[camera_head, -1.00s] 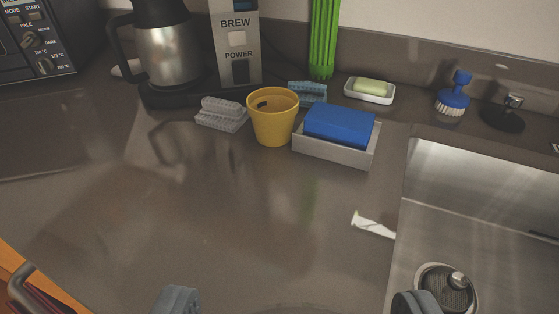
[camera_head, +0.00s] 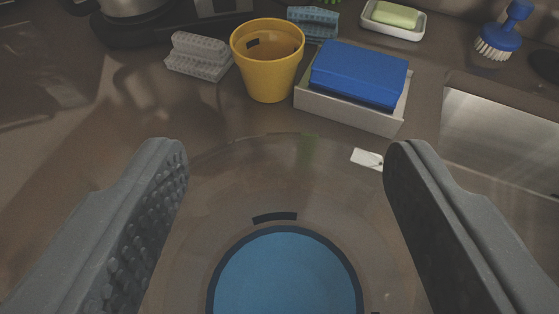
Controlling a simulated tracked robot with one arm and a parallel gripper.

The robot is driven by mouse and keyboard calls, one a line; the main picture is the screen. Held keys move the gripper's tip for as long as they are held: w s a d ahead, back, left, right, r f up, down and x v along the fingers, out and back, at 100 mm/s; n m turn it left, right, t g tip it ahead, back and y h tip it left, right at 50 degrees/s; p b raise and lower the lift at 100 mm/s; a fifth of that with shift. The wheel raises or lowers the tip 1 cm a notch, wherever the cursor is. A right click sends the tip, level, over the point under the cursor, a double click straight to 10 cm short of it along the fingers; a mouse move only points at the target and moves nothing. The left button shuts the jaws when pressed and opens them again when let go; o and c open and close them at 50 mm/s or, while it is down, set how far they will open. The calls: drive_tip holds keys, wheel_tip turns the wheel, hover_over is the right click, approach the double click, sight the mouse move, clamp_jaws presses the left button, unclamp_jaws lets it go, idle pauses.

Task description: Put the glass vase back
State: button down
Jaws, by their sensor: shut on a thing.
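A clear, round glass vase (camera_head: 285,190) fills the lower middle of the view, between the two grey fingers of my gripper (camera_head: 285,155). I look down through it. Its faint wide rim shows, and a blue disc (camera_head: 285,275) with a dark edge shows inside or beneath it; I cannot tell which. The fingers are wide apart, one on each side of the vase, and shut on it. The lower part of the vase is cut off by the frame, so I cannot tell whether it touches the counter.
Behind are a soap dish (camera_head: 393,20) and a blue brush (camera_head: 505,32). The sink (camera_head: 505,135) is right; the counter (camera_head: 80,130) is clear at left.

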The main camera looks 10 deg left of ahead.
sight(282, 220)
drive_tip(key=shift+w+f+p, duration=0.15)
drive_tip(key=shift+f+p, duration=0.35)
drive_tip(key=shift+f, duration=1.25)
drive_tip(key=shift+c, duration=2)
unclamp_jaws()
drive_tip(key=a+b+v, duration=0.1)
drive_tip(key=b+v, duration=0.1)
drive_tip(key=v, duration=1)
drive_tip(key=shift+d, duration=0.4)
